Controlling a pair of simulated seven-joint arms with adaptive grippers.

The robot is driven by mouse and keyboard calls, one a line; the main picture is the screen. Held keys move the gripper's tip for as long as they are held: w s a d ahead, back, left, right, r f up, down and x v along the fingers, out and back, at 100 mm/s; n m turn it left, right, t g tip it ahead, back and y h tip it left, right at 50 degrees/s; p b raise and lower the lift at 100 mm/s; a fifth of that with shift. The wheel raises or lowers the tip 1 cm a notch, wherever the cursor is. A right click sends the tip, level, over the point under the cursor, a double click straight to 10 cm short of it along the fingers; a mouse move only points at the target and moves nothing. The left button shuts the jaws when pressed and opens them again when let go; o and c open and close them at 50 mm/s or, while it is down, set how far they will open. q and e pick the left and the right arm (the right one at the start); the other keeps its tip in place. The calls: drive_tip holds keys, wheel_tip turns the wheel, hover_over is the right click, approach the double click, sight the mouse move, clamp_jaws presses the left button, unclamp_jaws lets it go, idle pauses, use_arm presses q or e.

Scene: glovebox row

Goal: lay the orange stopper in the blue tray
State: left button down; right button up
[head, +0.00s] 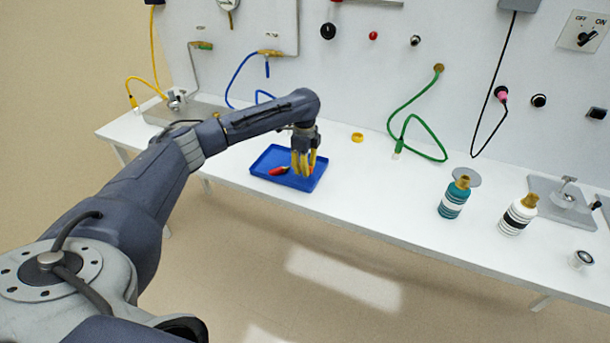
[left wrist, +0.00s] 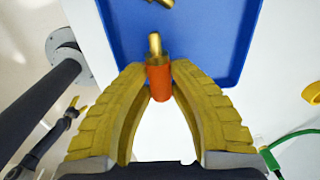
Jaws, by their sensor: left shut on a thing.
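The blue tray (head: 262,157) lies on the white bench, and its floor and rim also show in the left wrist view (left wrist: 205,40). My left gripper (head: 304,172) is over the right part of the tray, pointing down. Its yellow fingers are shut on the orange stopper (left wrist: 159,82), an orange cylinder with a brass pin. The fingers partly hide the stopper in the head view. Whether it touches the tray floor I cannot tell.
A red piece (head: 279,170) lies in the tray left of my gripper. A yellow ring (head: 357,137) sits on the bench behind. A teal-banded bottle (head: 454,198) and a black-and-white bottle (head: 518,214) stand to the right. A green hose (head: 407,120) hangs from the wall.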

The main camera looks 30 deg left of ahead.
sight(305, 180)
use_arm(q)
drive_tip(key=shift+f, duration=1.75)
drive_tip(key=shift+f, duration=0.1)
drive_tip(key=c, duration=1.3)
unclamp_jaws()
wheel_tip(305, 180, up, 12)
drive_tip(key=shift+s+r, duration=0.15)
